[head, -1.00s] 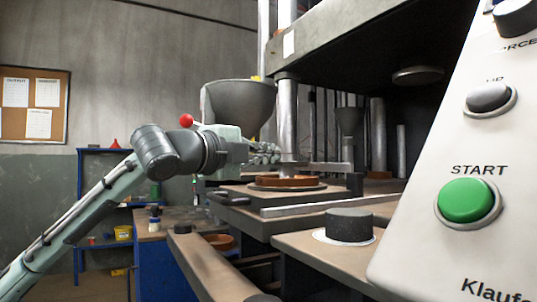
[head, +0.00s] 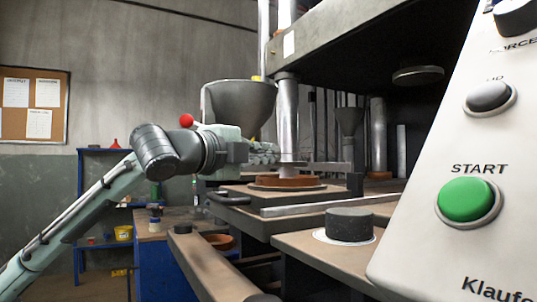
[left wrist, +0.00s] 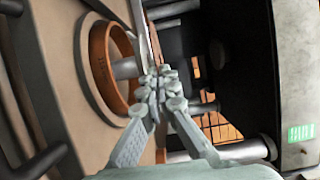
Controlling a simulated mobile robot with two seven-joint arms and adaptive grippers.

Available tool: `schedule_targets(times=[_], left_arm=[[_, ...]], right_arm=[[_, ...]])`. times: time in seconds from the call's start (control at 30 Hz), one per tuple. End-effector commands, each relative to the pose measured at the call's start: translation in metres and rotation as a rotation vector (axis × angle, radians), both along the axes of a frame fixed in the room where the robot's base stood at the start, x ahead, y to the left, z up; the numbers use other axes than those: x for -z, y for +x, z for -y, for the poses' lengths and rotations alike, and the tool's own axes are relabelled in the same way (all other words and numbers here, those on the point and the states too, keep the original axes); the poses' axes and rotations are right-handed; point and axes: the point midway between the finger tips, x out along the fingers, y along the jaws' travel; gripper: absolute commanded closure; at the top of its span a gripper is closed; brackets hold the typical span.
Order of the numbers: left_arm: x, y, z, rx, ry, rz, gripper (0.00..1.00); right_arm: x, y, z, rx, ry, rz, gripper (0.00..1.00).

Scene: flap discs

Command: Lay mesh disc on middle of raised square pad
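My left gripper (head: 276,155) reaches in from the left at the front of the press, above and behind the orange-brown ring (head: 290,182). The ring (left wrist: 98,62) stands on a round plate to the left of the fingers in that view. I cannot clearly make out the mesh disc or the raised square pad in either view. My right gripper is not in view.
A black cylinder (head: 350,225) stands on a white round patch on the near bench. The control panel (head: 440,235) with a green START button fills the right. A grey hopper (head: 240,103) and a steel column (head: 287,125) rise near my left gripper. The press head overhangs above.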

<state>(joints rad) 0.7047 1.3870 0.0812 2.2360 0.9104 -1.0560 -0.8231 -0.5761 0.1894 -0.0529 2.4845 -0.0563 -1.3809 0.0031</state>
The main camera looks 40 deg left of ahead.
Motion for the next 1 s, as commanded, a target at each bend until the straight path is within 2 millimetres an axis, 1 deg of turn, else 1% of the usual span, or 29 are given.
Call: schedule_targets(times=[0.6, 0.83, 1.0], left_arm=[[0.0085, 0.0001, 0.0001, 0.0, 0.0, -0.001, 1.0], [0.0081, 0.0003, 0.0001, 0.0, 0.0, -0.002, 0.71], [0.0081, 0.0003, 0.0001, 0.0, 0.0, -0.002, 0.71]], right_arm=[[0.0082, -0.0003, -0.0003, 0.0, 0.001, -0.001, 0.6], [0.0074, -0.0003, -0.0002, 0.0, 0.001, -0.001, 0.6], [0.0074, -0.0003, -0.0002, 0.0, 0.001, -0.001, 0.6]])
